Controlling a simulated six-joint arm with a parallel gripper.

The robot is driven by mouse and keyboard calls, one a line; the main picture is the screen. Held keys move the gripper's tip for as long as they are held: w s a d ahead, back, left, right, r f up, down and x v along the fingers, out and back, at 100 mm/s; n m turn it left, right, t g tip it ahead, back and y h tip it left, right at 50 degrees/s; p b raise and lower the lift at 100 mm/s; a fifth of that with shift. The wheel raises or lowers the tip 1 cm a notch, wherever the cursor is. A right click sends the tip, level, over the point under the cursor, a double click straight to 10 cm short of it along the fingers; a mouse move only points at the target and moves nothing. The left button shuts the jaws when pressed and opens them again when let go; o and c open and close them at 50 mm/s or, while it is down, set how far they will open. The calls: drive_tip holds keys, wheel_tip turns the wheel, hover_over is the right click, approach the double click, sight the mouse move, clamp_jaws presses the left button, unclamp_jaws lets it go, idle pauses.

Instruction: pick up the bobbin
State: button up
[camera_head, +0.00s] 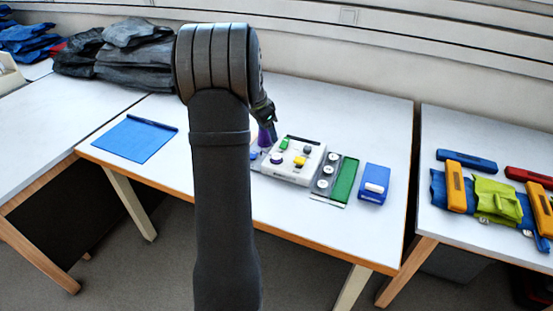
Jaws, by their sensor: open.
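My gripper (270,134) is small and dark in this view, pointing down at the left back corner of a white box (287,177). It is open. A purple piece (263,138) shows just left of the fingers, partly hidden by my arm; I cannot tell whether they touch. The white box has small green, yellow and purple pieces on its top, including a purple round one (277,159). A pale cylinder-like piece (374,187) lies on a blue block at right. I cannot tell for sure which piece is the bobbin.
A dark strip with round pieces (325,178) and a green block (345,180) stand right of the box. The blue block (372,196) is further right. A blue mat (134,139) lies at left. The table's back right (360,120) is clear. A second table holds colourful items.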

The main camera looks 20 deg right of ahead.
hover_over(277, 157)
drive_tip(key=s+a, duration=0.1)
drive_tip(key=a, duration=0.1)
wheel_tip(277, 157, down, 8)
drive_tip(key=shift+r, duration=0.25)
drive_tip(key=shift+w+x, duration=0.2)
drive_tip(key=shift+x, duration=1.2)
drive_tip(key=shift+w+x, duration=0.15)
drive_tip(key=shift+x, duration=1.25)
drive_tip(key=c, duration=1)
drive_tip(key=shift+r, duration=0.1)
drive_tip(key=shift+c, duration=0.2)
